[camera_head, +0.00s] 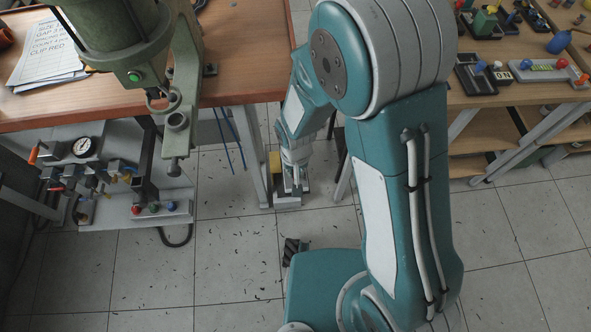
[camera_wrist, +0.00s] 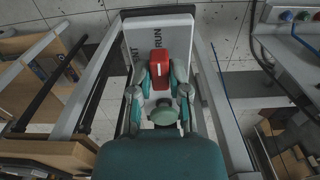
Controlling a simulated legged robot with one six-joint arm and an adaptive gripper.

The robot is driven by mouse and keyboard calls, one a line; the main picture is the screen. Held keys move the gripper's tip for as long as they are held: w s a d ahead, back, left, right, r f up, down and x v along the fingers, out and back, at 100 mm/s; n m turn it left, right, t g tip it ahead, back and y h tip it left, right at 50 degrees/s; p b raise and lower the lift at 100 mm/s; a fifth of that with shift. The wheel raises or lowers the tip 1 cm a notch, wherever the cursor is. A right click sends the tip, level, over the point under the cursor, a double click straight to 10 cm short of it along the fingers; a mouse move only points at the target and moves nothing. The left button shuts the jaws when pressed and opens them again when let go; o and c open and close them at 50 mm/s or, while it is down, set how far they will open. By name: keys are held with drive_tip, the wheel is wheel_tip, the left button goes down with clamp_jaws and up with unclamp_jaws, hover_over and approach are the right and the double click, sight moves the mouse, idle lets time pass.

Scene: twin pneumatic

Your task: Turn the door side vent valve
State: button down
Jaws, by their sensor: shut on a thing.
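The vent valve has a red handle (camera_wrist: 158,62) with a small white mark, standing on a pale grey panel (camera_wrist: 183,36). The panel carries the word RUN beyond the handle and a partly hidden word ending in NT to its left. My gripper (camera_wrist: 160,78) is shut on the red handle, one finger on each side. The handle's lower part is hidden by the fingers. In the head view my gripper (camera_head: 296,186) reaches down low between the two benches, over a small grey unit (camera_head: 288,202); the red handle is not distinguishable there.
An orange-topped bench (camera_head: 235,82) with a green press (camera_head: 118,35) stands left; its metal leg (camera_head: 249,150) is close to my gripper. A gauge panel (camera_head: 110,160) hangs below it. A wooden bench (camera_head: 515,88) with small parts stands right. Floor in front is open.

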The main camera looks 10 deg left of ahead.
drive_tip(key=c, duration=0.6)
unclamp_jaws()
drive_tip(key=shift+w+a, duration=0.15)
wheel_tip(320, 180, up, 12)
drive_tip(key=s+d+r+m+t, duration=0.1)
drive_tip(key=d+r+t, duration=0.2)
drive_tip(key=d+r, duration=0.95)
drive_tip(key=s+d+r+m+t, duration=0.1)
drive_tip(key=s+d+r+t, duration=0.1)
drive_tip(key=s+d+r, duration=0.5)
drive_tip(key=shift+s+d+r+m+t, duration=0.25)
drive_tip(key=shift+s+d+m+t, duration=0.1)
drive_tip(key=shift+d, duration=0.2)
